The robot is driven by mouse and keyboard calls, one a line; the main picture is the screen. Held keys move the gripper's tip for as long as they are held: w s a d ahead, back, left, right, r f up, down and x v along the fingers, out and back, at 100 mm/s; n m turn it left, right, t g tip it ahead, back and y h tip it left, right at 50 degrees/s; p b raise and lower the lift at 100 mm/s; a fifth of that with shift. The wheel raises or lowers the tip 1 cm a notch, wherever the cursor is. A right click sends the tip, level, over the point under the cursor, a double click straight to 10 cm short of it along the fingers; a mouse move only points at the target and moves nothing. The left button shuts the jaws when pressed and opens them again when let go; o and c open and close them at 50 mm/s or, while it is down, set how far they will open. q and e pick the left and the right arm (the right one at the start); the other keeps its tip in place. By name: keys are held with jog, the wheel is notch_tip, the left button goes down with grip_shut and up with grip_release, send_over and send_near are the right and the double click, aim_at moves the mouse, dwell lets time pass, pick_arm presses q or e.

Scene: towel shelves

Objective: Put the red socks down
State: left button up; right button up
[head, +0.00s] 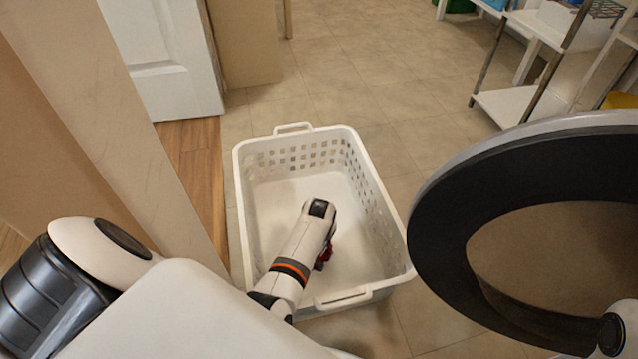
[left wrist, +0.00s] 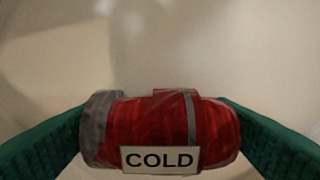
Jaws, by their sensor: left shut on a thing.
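The red socks (left wrist: 150,118) are a rolled red bundle with grey bands and a white label reading "COLD". In the left wrist view they lie between the green fingers of my left gripper (left wrist: 155,128), which is shut on them. Behind them is a plain pale surface. In the head view my left arm reaches down into a white laundry basket (head: 245,225). A small patch of the red socks (head: 321,262) shows beside the wrist, inside the basket's outline. The wrist hides the rest, and I cannot tell whether they touch the basket floor. My right gripper is out of view.
The basket has perforated walls and a handle at each end; its visible floor is empty. A beige wall edge (head: 130,150) and a white door (head: 165,60) are at left. A white shelf rack (head: 510,105) stands at top right. Tiled floor (head: 390,100) is clear beyond the basket.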

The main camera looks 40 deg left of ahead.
pick_arm(q)
jog(key=shift+f, duration=0.25)
jog(key=o, duration=1)
jog(key=shift+r, duration=0.1)
